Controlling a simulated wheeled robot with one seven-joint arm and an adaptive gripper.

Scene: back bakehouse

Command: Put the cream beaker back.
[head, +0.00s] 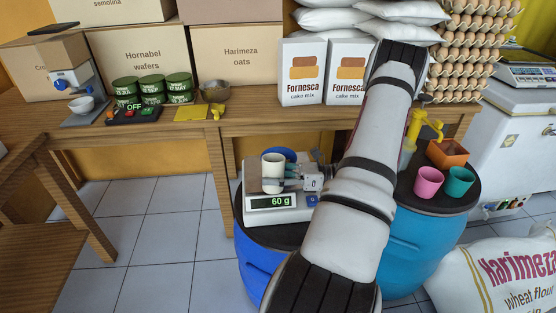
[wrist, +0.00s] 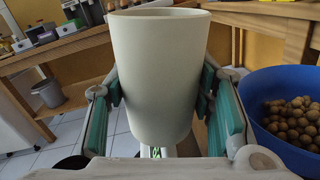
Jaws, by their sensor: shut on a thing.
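The cream beaker (head: 273,170) is upright between the fingers of my gripper (head: 290,178), at the digital scale (head: 262,213). The scale stands on the left blue drum and its display reads 60 g. I cannot tell whether the beaker's base touches the scale's pan. In the wrist view the cream beaker (wrist: 158,75) fills the middle. The green pads of my gripper (wrist: 160,95) press on its two sides. A pink beaker (head: 428,182) and a teal beaker (head: 459,182) stand on the right drum's dark top (head: 425,204).
A blue bowl of round brown nuts (wrist: 250,86) is close by on the right in the wrist view. An orange-brown box (head: 447,154) stands behind the coloured beakers. A flour sack (head: 500,270) lies front right. The wooden bench (head: 250,118) runs behind; floor at left is clear.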

